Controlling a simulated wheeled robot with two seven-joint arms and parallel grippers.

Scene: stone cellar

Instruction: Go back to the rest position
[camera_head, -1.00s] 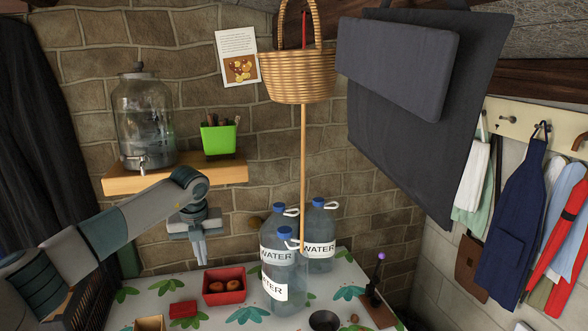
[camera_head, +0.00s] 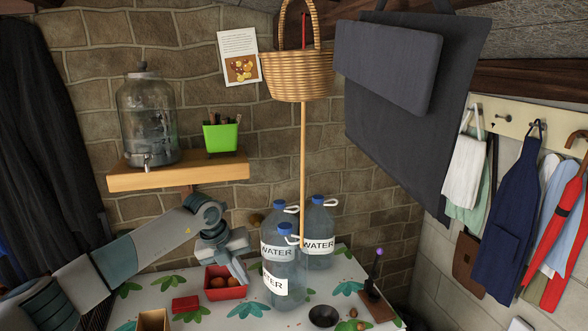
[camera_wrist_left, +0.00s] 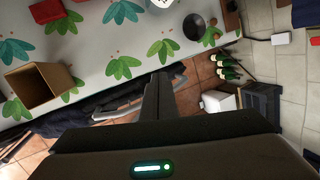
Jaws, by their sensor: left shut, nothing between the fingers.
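My left gripper (camera_head: 240,270) is shut and empty, pointing down over the table next to the red bin (camera_head: 225,292). In the head view its tip overlaps the right part of the bin; I cannot tell whether they touch. Its shut fingers show in the left wrist view (camera_wrist_left: 158,98), with patterned tabletop and floor beyond them. Brown round things lie in the bin. The water bottles (camera_head: 279,284) stand to the right of the gripper. My right gripper is not in view.
The wooden shelf (camera_head: 178,177) with a glass dispenser (camera_head: 147,120) and green pot (camera_head: 220,137) is above my left arm. A wicker basket (camera_head: 297,77) hangs over the bottles. A red block (camera_head: 185,304), open box (camera_head: 153,321) and dark bowl (camera_head: 323,316) are on the table (camera_head: 215,321).

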